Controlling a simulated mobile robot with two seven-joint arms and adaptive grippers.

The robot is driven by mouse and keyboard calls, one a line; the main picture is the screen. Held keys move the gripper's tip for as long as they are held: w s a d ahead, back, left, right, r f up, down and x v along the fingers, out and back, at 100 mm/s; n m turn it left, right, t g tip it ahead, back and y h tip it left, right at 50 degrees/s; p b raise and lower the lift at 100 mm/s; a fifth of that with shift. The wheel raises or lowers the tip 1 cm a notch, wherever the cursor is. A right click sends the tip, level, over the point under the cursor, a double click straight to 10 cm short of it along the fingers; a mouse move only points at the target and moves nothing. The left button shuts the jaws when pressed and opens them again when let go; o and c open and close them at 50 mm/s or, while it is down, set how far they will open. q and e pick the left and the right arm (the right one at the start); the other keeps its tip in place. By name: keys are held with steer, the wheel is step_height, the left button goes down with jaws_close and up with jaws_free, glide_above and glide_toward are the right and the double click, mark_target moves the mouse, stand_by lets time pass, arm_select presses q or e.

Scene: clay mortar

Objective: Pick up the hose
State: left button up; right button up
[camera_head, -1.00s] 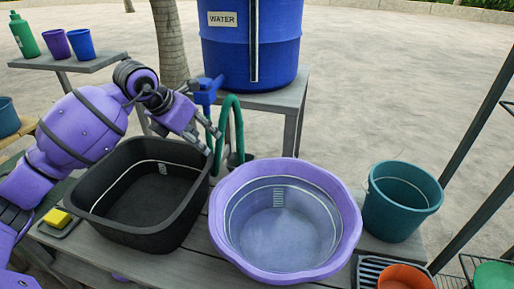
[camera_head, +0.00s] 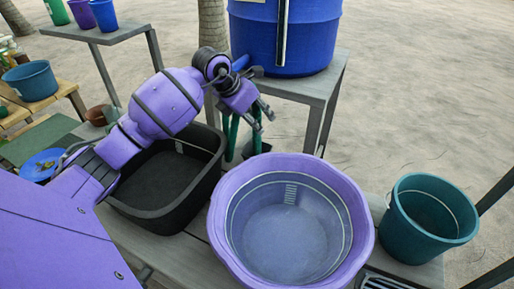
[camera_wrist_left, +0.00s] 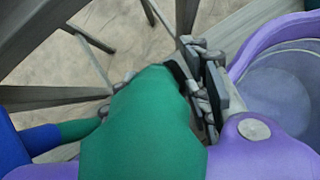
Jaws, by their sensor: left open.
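The green hose (camera_head: 233,132) hangs below the blue water barrel (camera_head: 300,40), partly hidden behind my left gripper (camera_head: 263,113). In the left wrist view the hose (camera_wrist_left: 145,125) fills the lower middle, very close to the camera. Grey finger parts (camera_wrist_left: 208,88) show just right of it, and another finger shows partly behind its left side. I cannot tell whether they touch the hose. My right gripper is out of view.
The black basin (camera_head: 205,185) stands under my left arm. A purple bowl (camera_head: 362,225) stands in the middle of the bench, with a teal bucket (camera_head: 398,225) at its right. The barrel's table (camera_head: 322,95) stands behind. Cups stand on a side table (camera_head: 105,35).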

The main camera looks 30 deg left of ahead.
arm_select(q)
steer(key=shift+w+f, duration=0.25)
steer(key=shift+f, duration=0.2)
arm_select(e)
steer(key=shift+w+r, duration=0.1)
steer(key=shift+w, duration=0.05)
arm_select(q)
jaws_close()
steer(key=shift+r, duration=0.15)
